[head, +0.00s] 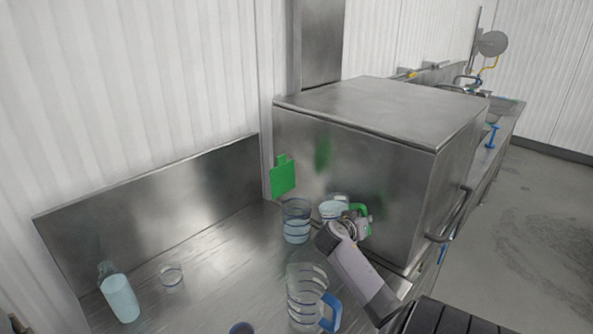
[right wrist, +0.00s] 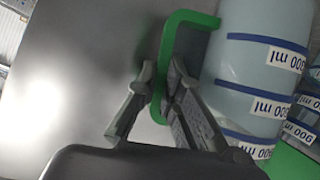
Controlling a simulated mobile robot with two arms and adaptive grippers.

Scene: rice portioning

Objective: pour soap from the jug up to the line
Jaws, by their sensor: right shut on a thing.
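A clear measuring jug (head: 331,209) with a green handle (head: 361,211) stands at the back of the steel counter, by the steel box. My right gripper (head: 361,227) is at this handle. In the right wrist view my gripper (right wrist: 160,95) is shut on the green handle (right wrist: 189,20), and the jug (right wrist: 255,75) shows blue bands, ml labels and pale blue contents. A second banded jug (head: 296,222) with pale blue liquid stands just left of it. A clear jug with a blue handle (head: 329,314) stands nearer and looks empty.
A bottle of pale blue liquid (head: 120,297) and a small clear cup (head: 172,276) stand at left. A blue item (head: 241,328) is cut off at the bottom edge. The middle counter is clear.

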